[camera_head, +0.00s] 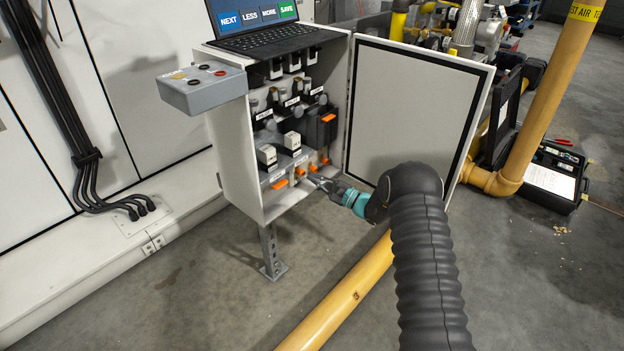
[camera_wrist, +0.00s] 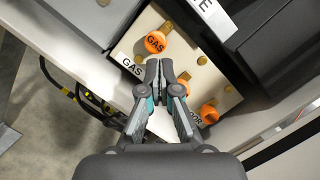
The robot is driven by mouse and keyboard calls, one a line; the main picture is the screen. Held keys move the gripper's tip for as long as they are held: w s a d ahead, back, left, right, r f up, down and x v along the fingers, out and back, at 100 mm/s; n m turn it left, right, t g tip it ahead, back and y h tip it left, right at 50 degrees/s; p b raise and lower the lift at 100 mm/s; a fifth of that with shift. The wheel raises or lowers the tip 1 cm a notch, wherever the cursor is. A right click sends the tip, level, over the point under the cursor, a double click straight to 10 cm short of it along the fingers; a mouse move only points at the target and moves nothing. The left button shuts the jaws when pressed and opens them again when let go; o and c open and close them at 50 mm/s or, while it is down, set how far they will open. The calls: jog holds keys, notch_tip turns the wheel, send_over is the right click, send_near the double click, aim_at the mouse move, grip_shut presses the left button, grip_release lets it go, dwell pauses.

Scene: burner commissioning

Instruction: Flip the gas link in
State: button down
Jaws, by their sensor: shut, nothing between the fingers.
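The gas link shows in the wrist view as an orange round-ended piece (camera_wrist: 156,42) marked GAS, on a pale strip with brass studs. A white GAS label (camera_wrist: 131,66) is beside it. My gripper (camera_wrist: 160,67) is shut and empty, its tips just below the orange piece in the picture. I cannot tell whether they touch it. A second orange piece (camera_wrist: 208,114) lies right of the fingers, partly hidden, near a partly covered label. In the head view my gripper (camera_head: 316,179) reaches into the low front of the open grey cabinet (camera_head: 234,168).
A laptop (camera_head: 262,35) sits on top, beside a grey button box (camera_head: 202,88). A yellow pipe (camera_head: 345,295) runs low across the floor. Black and yellow cables (camera_wrist: 72,94) hang left in the wrist view.

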jog(key=b+v, duration=0.1)
jog(key=v, duration=0.7)
jog(key=shift+d+f+b, duration=0.15)
jog(key=shift+b, duration=0.25)
